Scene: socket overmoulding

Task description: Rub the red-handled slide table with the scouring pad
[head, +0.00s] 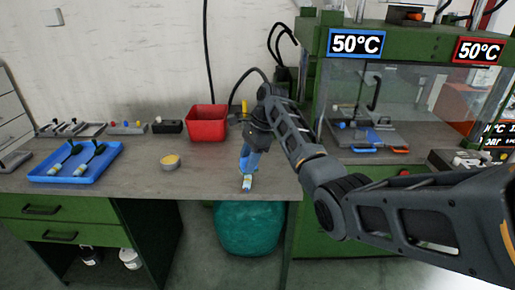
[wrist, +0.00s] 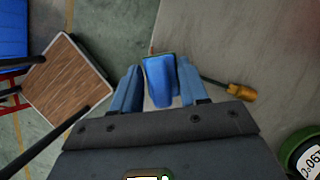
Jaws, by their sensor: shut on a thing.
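My gripper (head: 247,172) points down over the front edge of the bench, its blue fingers close together. In the wrist view my gripper (wrist: 160,90) is shut on a blue thing (wrist: 161,78); I cannot tell for certain that it is the scouring pad. A small pale piece (head: 247,184) shows at the fingertips in the head view. The red-handled slide table is in the press at the right, where an orange-red handle (head: 400,151) shows at its front. A blue handle (head: 366,150) is just left of it. Much of the slide table is unclear behind the clear guard.
A clear guard (head: 410,95) covers the upper press opening. A teal bag (head: 246,228) is below the bench.

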